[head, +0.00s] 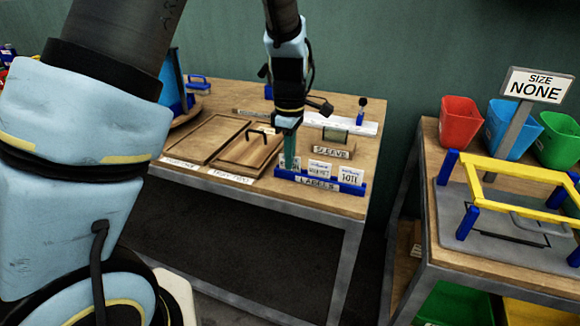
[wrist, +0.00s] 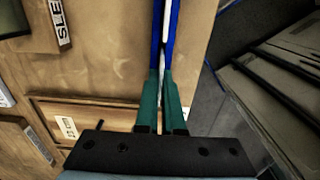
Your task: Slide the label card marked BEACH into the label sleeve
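The blue label rack (head: 319,186), marked LABELS, stands at the table's front right corner and holds a row of upright white cards. The right card (head: 350,175) and the middle card (head: 319,168) show print too small to read surely. A left card (head: 292,162) is partly covered by my gripper (head: 290,158), which points down at the rack's left end. In the wrist view the green fingers (wrist: 161,75) are close together over the rack (wrist: 155,40); whether a card is between them is unclear. I cannot tell which card reads BEACH. The clear label sleeve (head: 335,134) stands behind the SLEEVE sign (head: 334,151).
A wooden tray (head: 252,149) with a handle lies left of the rack. A second bench (head: 440,175) with bins and a yellow-framed press stands right, across a gap.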

